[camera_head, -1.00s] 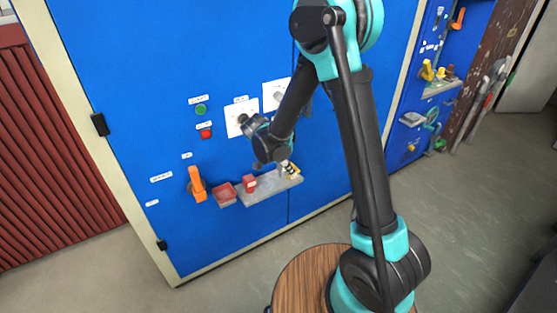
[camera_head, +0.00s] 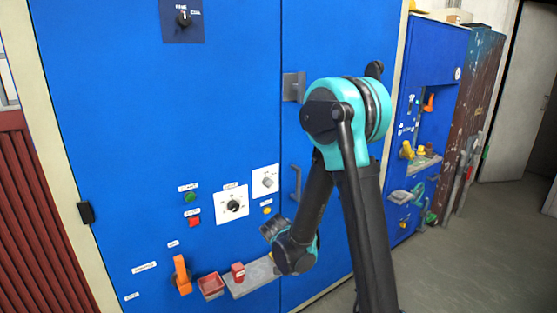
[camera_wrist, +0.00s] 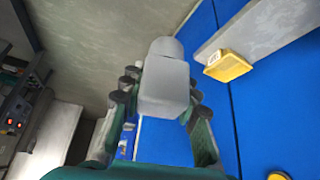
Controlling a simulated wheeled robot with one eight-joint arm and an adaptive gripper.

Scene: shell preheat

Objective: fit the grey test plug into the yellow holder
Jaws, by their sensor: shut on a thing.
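My gripper (camera_wrist: 158,92) is shut on the grey test plug (camera_wrist: 166,82), a light grey block with a narrower rounded end pointing away from the wrist. A finger lies on each side of it. The yellow holder (camera_wrist: 231,66) shows in the wrist view as a small yellow tray with a white label, at the edge of a grey shelf, right of the plug and apart from it.
The grey shelf (camera_head: 248,280) on the blue cabinet (camera_head: 110,110) carries a red block (camera_head: 238,272). A red tray (camera_head: 211,285) and an orange handle (camera_head: 182,275) are to its left. A rotary switch (camera_head: 233,206) and a yellow button (camera_head: 267,211) are above.

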